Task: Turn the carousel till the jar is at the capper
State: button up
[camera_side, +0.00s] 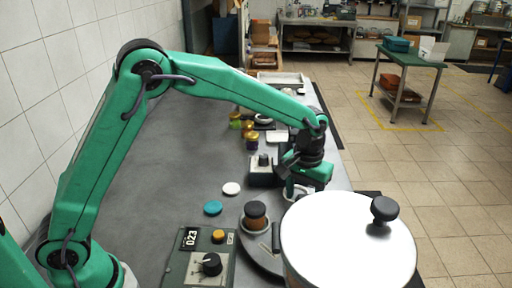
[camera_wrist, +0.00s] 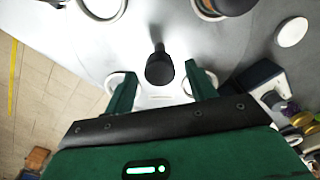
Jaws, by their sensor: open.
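The jar (camera_side: 256,217), brown with a black top, stands upright in a ringed seat on the grey carousel (camera_side: 257,254). In the wrist view a brown rounded thing at the top edge (camera_wrist: 232,6) looks like the jar, partly cut off. The carousel's disc (camera_wrist: 222,50) also shows there, with several white-rimmed seats. A black peg (camera_wrist: 159,70) stands on the disc. My gripper (camera_wrist: 160,75) is open, its fingers either side of the peg in that view; contact cannot be told. In the side view my gripper (camera_side: 303,186) is over the carousel's far part. I cannot identify the capper for certain.
A large white lidded pot (camera_side: 345,240) hides much of the carousel. A control panel (camera_side: 203,255) stands to its left. A white disc (camera_side: 231,188) and a teal disc (camera_side: 213,208) lie on the bench. A small knobbed box (camera_side: 263,170) and coloured-lid jars (camera_side: 248,135) stand further back.

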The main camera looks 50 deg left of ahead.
jog(key=shift+f, duration=0.9)
grip_shut()
